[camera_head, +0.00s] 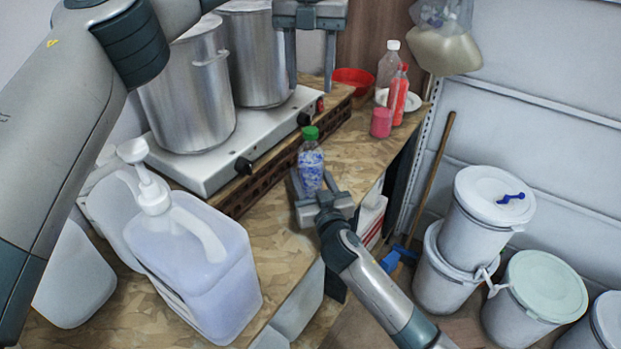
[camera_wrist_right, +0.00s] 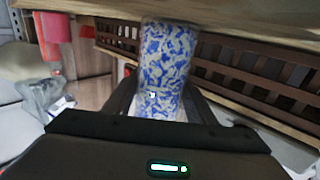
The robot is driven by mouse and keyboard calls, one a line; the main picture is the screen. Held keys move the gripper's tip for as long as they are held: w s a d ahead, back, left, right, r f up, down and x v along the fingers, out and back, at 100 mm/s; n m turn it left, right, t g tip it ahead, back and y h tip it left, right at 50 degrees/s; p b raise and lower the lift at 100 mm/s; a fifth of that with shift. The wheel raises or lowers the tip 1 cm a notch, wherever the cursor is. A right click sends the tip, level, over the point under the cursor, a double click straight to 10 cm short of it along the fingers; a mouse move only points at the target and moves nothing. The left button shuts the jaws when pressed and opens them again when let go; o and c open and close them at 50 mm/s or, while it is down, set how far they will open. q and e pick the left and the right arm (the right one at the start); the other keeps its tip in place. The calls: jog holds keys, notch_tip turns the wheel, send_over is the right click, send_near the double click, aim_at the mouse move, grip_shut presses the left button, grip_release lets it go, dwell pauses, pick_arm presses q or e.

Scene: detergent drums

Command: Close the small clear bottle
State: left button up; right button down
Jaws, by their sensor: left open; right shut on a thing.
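The small clear bottle (camera_head: 311,163) has a blue-and-white patterned surface and stands upright by the front edge of the wooden worktop. A green cap (camera_head: 310,133) sits at its top; I cannot tell how tight it is. My right gripper (camera_head: 313,186) is shut on the lower part of the bottle. My left gripper (camera_head: 311,86) is open and empty, fingers pointing down, above and behind the bottle in the head view.
Two steel pots (camera_head: 190,95) stand on a white burner (camera_head: 215,165) behind the bottle. A large jug with a pump (camera_head: 205,270) stands front left. A pink cup (camera_head: 381,123), red bottle (camera_head: 398,95) and clear bottle (camera_head: 388,66) stand back right. White drums (camera_head: 480,235) stand on the floor right.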

pick_arm(q)
jog(key=shift+r, duration=0.35)
pick_arm(e)
jog(key=c, duration=0.7)
grip_release()
jog(key=shift+s, duration=0.1)
jog(key=shift+s+d+f, duration=0.1)
jog(key=shift+s+d, duration=0.05)
jog(key=shift+s, duration=0.35)
pick_arm(q)
notch_tip(320, 180, down, 4)
jog(key=b, duration=0.4)
jog(key=shift+f, duration=0.2)
pick_arm(e)
jog(key=v, duration=1.6)
pick_arm(q)
jog(key=shift+s+f, duration=0.1)
pick_arm(e)
jog(key=shift+s+d, duration=0.1)
jog(key=shift+s, duration=0.05)
